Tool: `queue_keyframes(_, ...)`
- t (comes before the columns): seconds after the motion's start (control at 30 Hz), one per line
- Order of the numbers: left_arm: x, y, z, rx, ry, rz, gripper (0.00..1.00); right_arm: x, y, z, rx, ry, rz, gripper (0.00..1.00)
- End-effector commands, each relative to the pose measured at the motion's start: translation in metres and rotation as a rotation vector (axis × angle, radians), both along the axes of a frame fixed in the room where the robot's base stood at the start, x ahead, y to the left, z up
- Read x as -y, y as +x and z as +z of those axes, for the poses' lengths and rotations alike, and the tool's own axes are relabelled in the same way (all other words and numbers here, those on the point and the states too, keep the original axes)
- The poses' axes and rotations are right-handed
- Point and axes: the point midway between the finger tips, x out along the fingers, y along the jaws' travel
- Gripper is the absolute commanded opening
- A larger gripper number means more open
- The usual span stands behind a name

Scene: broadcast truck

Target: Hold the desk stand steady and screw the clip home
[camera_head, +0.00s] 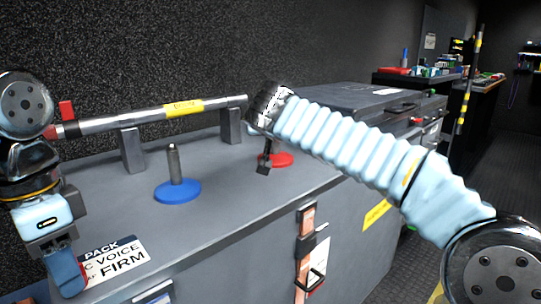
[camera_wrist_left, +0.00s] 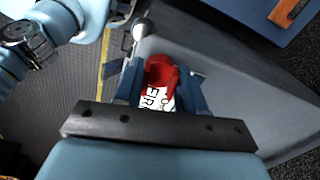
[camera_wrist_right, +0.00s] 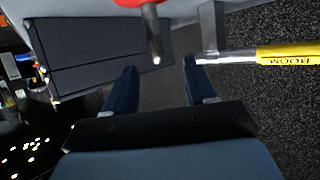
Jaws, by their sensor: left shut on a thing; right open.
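A desk stand with a blue round base (camera_head: 178,193) and a grey upright post stands on the grey worktop. A second stand with a red base (camera_head: 275,159) is partly hidden by my right gripper (camera_head: 264,165). In the right wrist view, that gripper (camera_wrist_right: 158,66) is open and empty; the red stand's metal post (camera_wrist_right: 152,35) shows beyond its fingertips, apparently between them in the picture. My left gripper (camera_head: 68,280) is low at the worktop's left. In the left wrist view, it (camera_wrist_left: 160,85) is shut on a red thing (camera_wrist_left: 160,72), possibly a clip; I cannot tell.
A boom pole (camera_head: 185,107) with a yellow label rests on grey brackets along the back. A white printed sign (camera_head: 115,262) lies near my left gripper. A dark case (camera_head: 345,100) stands behind my right arm. The worktop around the blue stand is clear.

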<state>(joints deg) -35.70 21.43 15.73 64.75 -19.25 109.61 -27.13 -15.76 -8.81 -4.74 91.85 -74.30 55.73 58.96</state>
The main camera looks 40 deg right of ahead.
Motion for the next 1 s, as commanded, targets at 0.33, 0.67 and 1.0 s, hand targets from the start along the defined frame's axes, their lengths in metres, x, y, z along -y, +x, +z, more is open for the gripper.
queue_keyframes(0.33,0.0,0.0,0.005,0.0,0.0,0.0,0.06,0.02,0.026,-0.013,-0.003,0.0,-0.002,0.56)
queue_keyframes(0.67,0.0,0.0,0.009,0.0,0.0,0.0,0.06,0.039,0.049,-0.026,0.0,0.0,0.0,0.56)
queue_keyframes(1.0,0.0,0.0,0.011,0.0,0.0,0.0,0.06,0.044,0.053,-0.028,-0.001,0.0,-0.001,0.56)
